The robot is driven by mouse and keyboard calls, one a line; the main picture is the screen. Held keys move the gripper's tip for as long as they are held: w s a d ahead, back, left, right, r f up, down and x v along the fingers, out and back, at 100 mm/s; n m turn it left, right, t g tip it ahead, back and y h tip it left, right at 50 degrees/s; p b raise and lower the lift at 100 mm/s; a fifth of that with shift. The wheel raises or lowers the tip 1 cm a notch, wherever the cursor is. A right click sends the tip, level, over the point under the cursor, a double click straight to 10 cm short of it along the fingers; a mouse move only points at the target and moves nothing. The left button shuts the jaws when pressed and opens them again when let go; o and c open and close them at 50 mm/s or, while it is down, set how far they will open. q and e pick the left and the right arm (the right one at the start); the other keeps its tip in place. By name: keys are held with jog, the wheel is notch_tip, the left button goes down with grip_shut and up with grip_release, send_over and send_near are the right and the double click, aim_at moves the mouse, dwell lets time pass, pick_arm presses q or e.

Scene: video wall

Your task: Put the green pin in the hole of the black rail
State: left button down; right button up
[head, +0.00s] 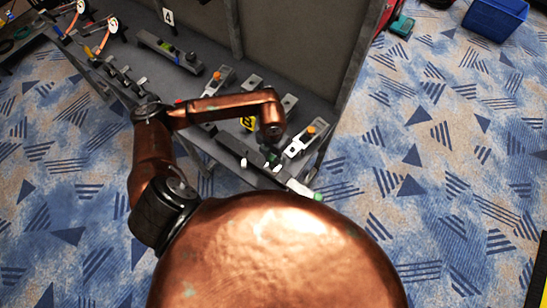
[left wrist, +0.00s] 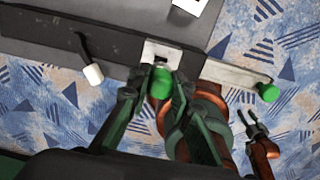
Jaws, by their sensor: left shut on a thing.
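My left gripper (left wrist: 158,88) is shut on the green pin (left wrist: 161,82), which stands between its two fingers in the left wrist view. Just beyond the pin is a pale metal plate (left wrist: 160,52) with a dark opening, on the black rail (left wrist: 60,52). I cannot tell whether the pin touches it. In the head view the black rail (head: 238,150) lies along the front of the bench, with my left gripper (head: 273,155) over its right part. What looks like my right gripper (left wrist: 254,125) is low at the right of the left wrist view, its fingers apart and empty.
A pale bar with a green knob (left wrist: 267,92) sticks out at the rail's right end. A white-tipped lever (left wrist: 92,74) stands on the rail's front. Blocks with orange knobs (head: 311,129) stand behind the rail.

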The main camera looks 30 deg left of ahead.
pick_arm(q)
jog(key=shift+f+b, duration=0.75)
jog(key=shift+f, duration=0.25)
jog(key=shift+f, duration=0.1)
jog(key=shift+f, duration=0.2)
jog(key=shift+f+b, duration=0.65)
jog(key=shift+b, duration=0.1)
jog(key=c, duration=1.7)
grip_release()
jog(key=shift+o, duration=0.4)
jog(key=o, duration=0.4)
jog(key=shift+o, duration=0.2)
